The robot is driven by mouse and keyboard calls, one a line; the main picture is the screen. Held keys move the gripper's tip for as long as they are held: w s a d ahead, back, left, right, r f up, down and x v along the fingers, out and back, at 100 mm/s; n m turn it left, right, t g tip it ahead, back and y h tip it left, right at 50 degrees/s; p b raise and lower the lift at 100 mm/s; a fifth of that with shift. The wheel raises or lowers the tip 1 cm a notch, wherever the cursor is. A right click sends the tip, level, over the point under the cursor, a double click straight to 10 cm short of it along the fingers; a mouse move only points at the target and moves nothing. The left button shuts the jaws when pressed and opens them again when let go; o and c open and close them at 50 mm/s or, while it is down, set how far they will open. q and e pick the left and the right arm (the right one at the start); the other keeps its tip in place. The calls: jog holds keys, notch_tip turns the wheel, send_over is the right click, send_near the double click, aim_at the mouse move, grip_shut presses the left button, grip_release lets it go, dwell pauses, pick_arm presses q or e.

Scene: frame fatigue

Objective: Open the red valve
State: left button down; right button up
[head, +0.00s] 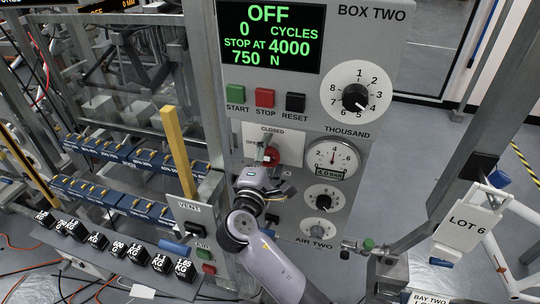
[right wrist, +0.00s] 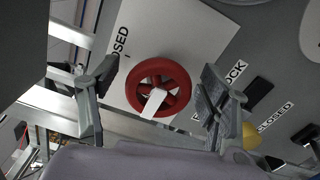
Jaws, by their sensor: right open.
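The red valve (head: 271,156) is a small round handwheel on a white plate (head: 284,136) marked CLOSED, on the front of the grey BOX TWO panel. In the right wrist view the red valve (right wrist: 158,88) shows whole, with spokes and a white pointer stripe toward its lower left. My right gripper (head: 266,165) is just in front of the valve in the head view and hides part of it. In the right wrist view my right gripper (right wrist: 157,95) is open, one finger on each side of the wheel, with gaps on both sides. My left gripper is not in view.
Above the valve are a display (head: 270,37) reading OFF, several push buttons and a large dial (head: 356,97). A gauge (head: 333,157) and smaller knobs sit right of it. A LOT 6 tag (head: 467,224) hangs right.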

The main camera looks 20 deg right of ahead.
jog(key=v, duration=1.2)
jog(key=shift+f, duration=0.1)
